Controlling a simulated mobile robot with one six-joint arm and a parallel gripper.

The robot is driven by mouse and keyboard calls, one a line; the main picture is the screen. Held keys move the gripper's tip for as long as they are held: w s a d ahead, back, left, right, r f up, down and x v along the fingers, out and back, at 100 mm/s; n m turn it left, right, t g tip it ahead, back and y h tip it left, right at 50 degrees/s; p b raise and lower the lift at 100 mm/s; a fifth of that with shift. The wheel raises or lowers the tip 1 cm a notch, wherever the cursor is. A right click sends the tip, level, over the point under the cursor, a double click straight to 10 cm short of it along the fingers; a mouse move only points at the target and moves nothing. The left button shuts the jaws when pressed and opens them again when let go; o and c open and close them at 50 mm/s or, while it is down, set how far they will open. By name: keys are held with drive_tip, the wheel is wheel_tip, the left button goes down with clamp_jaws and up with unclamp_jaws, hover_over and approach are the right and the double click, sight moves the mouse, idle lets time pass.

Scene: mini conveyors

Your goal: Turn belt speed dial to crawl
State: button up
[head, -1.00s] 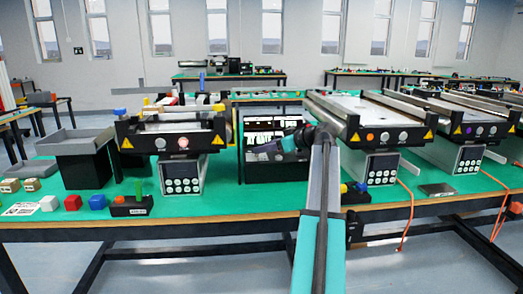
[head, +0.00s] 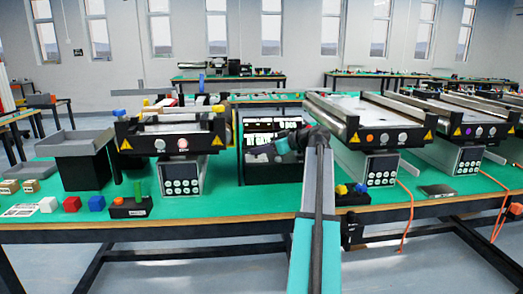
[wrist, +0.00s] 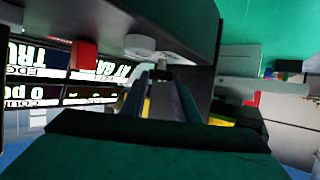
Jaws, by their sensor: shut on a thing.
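A pale round knob (wrist: 140,45) on a dark panel shows in the wrist view, with a smaller grey piece (wrist: 178,58) beside it that looks like the dial. My gripper (wrist: 163,72) is shut, with its fingertips at the grey piece, which they partly hide. In the head view my gripper (head: 250,154) is small, in front of a black open-fronted housing (head: 275,172) between two conveyors. The dial's pointer and markings cannot be made out.
A red block-like part (wrist: 84,52) sits on the dark panel. The left conveyor (head: 170,143) and right conveyor (head: 382,137) flank my arm. Loose blocks, including a red one (head: 72,204), lie at the front left. Green table (head: 225,200) is bare between.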

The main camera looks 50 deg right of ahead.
drive_tip(key=shift+a, duration=0.2)
drive_tip(key=shift+a+m+h+p, duration=0.25)
drive_tip(key=shift+m+h+p, duration=0.45)
drive_tip(key=shift+m+h, duration=0.7)
drive_tip(key=shift+m+h+p, duration=0.5)
drive_tip(key=shift+m+h, duration=0.1)
drive_tip(key=shift+h, duration=0.3)
drive_tip(key=o, duration=1)
drive_tip(key=shift+o, duration=0.2)
